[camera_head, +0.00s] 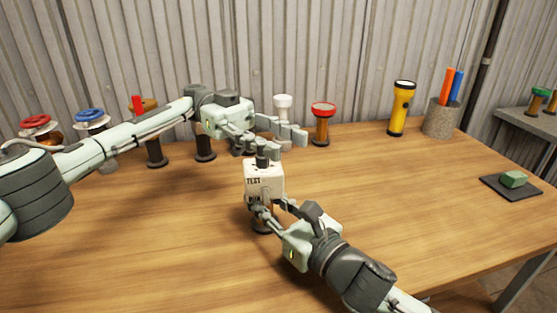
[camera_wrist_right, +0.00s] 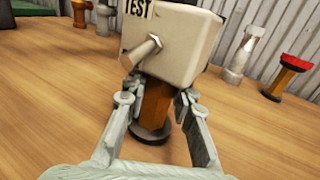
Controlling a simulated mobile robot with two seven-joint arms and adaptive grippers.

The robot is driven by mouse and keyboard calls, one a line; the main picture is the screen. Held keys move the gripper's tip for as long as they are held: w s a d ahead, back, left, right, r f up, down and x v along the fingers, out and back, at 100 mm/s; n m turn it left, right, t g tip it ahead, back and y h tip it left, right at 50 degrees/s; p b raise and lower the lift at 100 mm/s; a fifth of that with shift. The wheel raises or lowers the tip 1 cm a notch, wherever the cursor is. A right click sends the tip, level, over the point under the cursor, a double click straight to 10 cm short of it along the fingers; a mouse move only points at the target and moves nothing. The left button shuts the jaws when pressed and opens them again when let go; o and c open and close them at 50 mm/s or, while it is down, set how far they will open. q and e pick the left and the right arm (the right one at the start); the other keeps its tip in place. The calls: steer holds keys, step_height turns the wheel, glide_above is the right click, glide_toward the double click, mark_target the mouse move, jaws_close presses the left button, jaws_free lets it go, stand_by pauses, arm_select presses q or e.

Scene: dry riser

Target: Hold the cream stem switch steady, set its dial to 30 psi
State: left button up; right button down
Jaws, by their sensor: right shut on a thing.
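The cream stem switch (camera_head: 264,182) stands upright on the table, a boxy body marked TEST with a dark knob (camera_head: 262,152) on top. In the right wrist view the cream body (camera_wrist_right: 175,45) has a small metal lever (camera_wrist_right: 141,52) and a brown stem (camera_wrist_right: 155,103) on a dark round base. My right gripper (camera_head: 267,206) is shut on the stem just under the body, one finger each side. My left gripper (camera_head: 290,138) is above and just behind the knob, its fingers apart and nothing seen between them. The dial's marks are too small to read.
Red (camera_head: 35,122) and blue (camera_head: 89,115) handwheel valves stand at the back left. A red-topped valve (camera_head: 322,125), a yellow torch (camera_head: 402,106) and a pen cup (camera_head: 440,118) stand along the back. A green block lies on a dark mat (camera_head: 492,184). The right front table is clear.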

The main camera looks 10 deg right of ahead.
arm_select(q)
step_height(320, 180, up, 6)
steer(key=shift+f, duration=0.25)
steer(key=shift+o, duration=0.3)
steer(key=w+f+m+t+h, duration=0.1)
steer(key=w+f+t+h, duration=0.4)
steer(key=w+f+t, duration=0.15)
steer(key=m+t+h, duration=0.4)
steer(key=m+t, duration=0.3)
steer(key=m, duration=1.8)
glide_toward(262, 156)
steer(key=d, duration=0.6)
steer(key=s+d, duration=0.1)
steer(key=d, duration=0.3)
steer(key=shift+r, duration=0.1)
